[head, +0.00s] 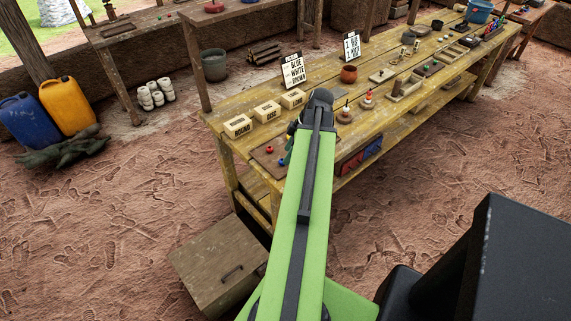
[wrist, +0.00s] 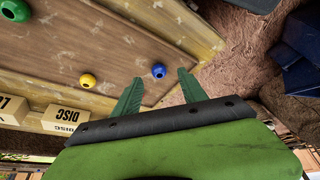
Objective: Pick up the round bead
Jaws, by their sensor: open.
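In the wrist view a round blue bead (wrist: 158,71) with a hole lies on a brown board (wrist: 110,45), just beyond and between my open fingertips. A yellow bead (wrist: 86,80) and a green bead (wrist: 15,10) lie farther left on the board; both look round with holes. My gripper (wrist: 159,78) is open with nothing between its green fingers. In the head view a red bead (head: 269,149) and a blue bead (head: 282,162) show on the board's near end. My arm hides the rest of the board and most of the gripper there.
Small labelled boxes (head: 238,126) stand behind the board; a DISC box (wrist: 65,119) also shows in the wrist view. Sign cards (head: 292,72) and an orange-brown pot (head: 349,74) stand farther along the yellow table. A wooden chest (head: 215,265) sits on the floor below.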

